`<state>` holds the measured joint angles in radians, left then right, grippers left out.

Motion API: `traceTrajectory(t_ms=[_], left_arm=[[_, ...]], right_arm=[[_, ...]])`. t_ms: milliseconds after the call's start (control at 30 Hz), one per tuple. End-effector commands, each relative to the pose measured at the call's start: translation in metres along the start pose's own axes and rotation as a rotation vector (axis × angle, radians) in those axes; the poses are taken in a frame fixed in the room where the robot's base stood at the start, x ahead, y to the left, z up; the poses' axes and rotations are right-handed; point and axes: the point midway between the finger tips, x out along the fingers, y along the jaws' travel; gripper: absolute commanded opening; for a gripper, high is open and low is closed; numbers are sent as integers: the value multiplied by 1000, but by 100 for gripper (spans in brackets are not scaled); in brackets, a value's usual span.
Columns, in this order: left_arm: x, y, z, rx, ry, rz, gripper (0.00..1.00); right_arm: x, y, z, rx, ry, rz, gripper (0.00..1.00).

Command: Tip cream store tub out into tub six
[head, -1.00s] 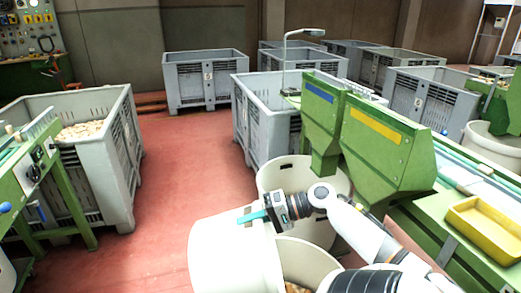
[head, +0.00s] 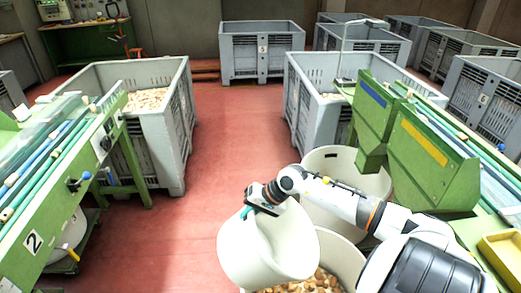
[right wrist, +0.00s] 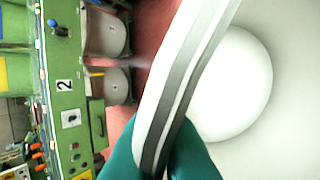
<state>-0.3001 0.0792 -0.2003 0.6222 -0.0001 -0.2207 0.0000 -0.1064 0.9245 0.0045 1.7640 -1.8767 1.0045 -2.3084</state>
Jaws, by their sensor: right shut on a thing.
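My right gripper (head: 250,211) is shut on the rim of a large cream tub (head: 262,250), which it holds tilted. Its teal fingers (right wrist: 160,155) show on either side of the rim in the right wrist view. The part of the held tub's inside (right wrist: 285,110) seen there is bare, with a pale round shape. Another cream tub (head: 345,258) stands under and beside the held one, with brown corks (head: 315,283) in it; the held tub hides part of it. I see no number on either tub. My left gripper is out of view.
A further cream tub (head: 318,168) stands just behind, beside the green machine (head: 430,160). A grey crate of corks (head: 180,120) and a green bench marked 2 (head: 50,225) stand at left. Red floor (head: 215,170) is open between. A yellow tray (head: 503,250) lies at right.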

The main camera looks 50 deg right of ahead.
Motion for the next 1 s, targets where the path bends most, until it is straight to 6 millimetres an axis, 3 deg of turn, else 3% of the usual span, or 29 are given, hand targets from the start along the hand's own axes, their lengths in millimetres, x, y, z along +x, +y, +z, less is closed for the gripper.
traceTrajectory(t_ms=[200, 567, 1000], left_arm=[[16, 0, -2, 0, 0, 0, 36], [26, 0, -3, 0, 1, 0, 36], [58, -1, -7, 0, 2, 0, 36]], right_arm=[[20, 6, 3, -7, 15, -156, 0], [44, 18, 4, -5, 49, -378, 0], [88, -14, -2, -5, 93, -663, 0]])
